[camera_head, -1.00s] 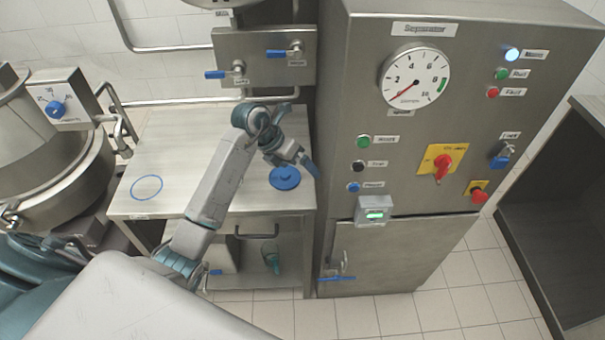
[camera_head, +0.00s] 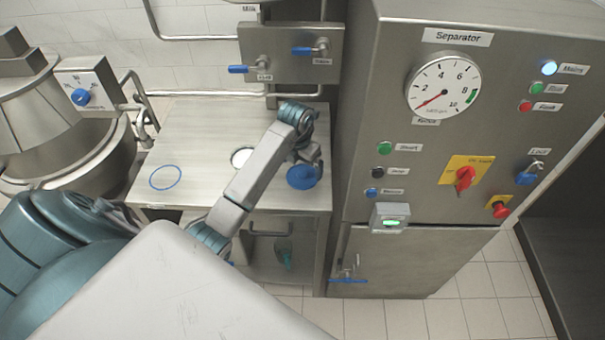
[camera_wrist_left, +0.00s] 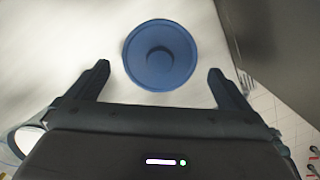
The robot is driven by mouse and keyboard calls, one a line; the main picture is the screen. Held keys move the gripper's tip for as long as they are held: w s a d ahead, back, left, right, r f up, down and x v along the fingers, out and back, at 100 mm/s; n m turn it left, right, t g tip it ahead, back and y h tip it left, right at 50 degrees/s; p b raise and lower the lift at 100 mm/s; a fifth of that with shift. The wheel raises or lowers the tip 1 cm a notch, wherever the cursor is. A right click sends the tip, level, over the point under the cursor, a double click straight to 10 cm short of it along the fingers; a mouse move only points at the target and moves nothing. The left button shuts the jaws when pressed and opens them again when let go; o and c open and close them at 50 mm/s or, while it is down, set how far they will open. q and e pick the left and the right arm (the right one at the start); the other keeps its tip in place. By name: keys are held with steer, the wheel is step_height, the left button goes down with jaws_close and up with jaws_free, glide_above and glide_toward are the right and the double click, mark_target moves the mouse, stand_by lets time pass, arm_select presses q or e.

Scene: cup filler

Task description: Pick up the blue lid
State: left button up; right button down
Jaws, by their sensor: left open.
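The blue lid (camera_head: 302,178) is a round disc with a raised middle knob, near the right end of the steel table (camera_head: 200,125). In the left wrist view the lid (camera_wrist_left: 160,55) lies flat on the pale tabletop. My left gripper (camera_head: 309,158) is over the lid, partly hiding it in the head view. In the wrist view the two dark fingers of the gripper (camera_wrist_left: 159,72) are spread to either side of the lid's near part, with nothing held. Whether the fingertips are at lid height is unclear. My right gripper is not in view.
A round white-topped item (camera_head: 242,157) sits on the table behind my arm. A blue ring mark (camera_head: 165,177) is at left. The separator cabinet (camera_head: 400,170) stands close on the lid's right.

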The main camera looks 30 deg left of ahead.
mark_target(302, 173)
arm_select(q)
step_height(302, 173, down, 2)
steer(key=shift+f+p, duration=0.1)
steer(key=shift+p, duration=0.2)
steer(key=shift+w+f, duration=0.15)
steer(key=shift+f, duration=0.3)
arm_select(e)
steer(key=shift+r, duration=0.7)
arm_select(q)
steer(key=shift+c, duration=0.4)
steer(key=c, duration=0.7)
steer(key=shift+r, duration=0.1)
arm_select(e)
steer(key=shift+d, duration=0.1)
